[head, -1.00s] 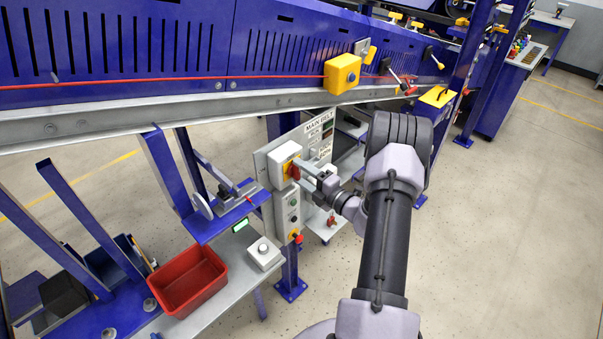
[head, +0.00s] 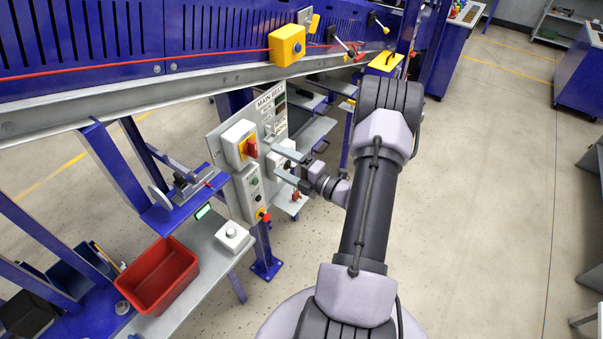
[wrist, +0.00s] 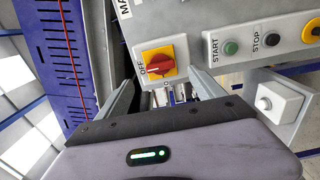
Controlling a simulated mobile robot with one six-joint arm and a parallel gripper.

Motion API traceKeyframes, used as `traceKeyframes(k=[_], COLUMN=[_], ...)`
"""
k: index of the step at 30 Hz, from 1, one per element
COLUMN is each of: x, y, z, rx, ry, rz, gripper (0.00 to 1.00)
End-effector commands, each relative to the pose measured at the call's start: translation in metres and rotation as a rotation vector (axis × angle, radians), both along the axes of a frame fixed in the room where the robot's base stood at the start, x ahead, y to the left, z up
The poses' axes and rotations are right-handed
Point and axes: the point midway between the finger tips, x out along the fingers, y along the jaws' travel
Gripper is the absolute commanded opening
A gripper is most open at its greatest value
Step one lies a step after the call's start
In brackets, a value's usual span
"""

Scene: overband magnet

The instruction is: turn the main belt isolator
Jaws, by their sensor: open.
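The main belt isolator is a red rotary handle (head: 251,148) on a yellow plate, on a pale box fixed to the MAIN BELT panel (head: 222,139). In the wrist view the red handle (wrist: 157,66) lies roughly sideways, with the word OFF beside its left end. My gripper (head: 275,163) is open and empty, a short way right of the handle in the head view, apart from it. In the wrist view the two fingers of my gripper (wrist: 163,82) stand either side of the handle's line, with the handle beyond their tips.
A control box with START and STOP buttons (wrist: 250,45) sits beside the isolator. A red bin (head: 158,277) and a small push-button box (head: 232,236) stand on the bench at lower left. The conveyor frame (head: 100,105) runs above. Open floor lies to the right.

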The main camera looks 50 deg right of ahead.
Motion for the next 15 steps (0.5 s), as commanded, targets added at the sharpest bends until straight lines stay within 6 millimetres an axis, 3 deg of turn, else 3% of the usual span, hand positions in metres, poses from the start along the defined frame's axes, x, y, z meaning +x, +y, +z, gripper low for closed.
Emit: traceKeyframes(k=[3,6,10,15], x=[-0.038,-0.063,-0.083,-0.09], y=[-0.004,-0.006,-0.007,-0.006], z=[-0.001,-0.001,0.0,0.0], rx=[0.001,0.0,-0.001,-0.001], ry=[0.0,0.0,0.0,0.0], rz=[-0.006,-0.004,-0.002,0.001], gripper=[0.78,0.78,0.78,0.78])
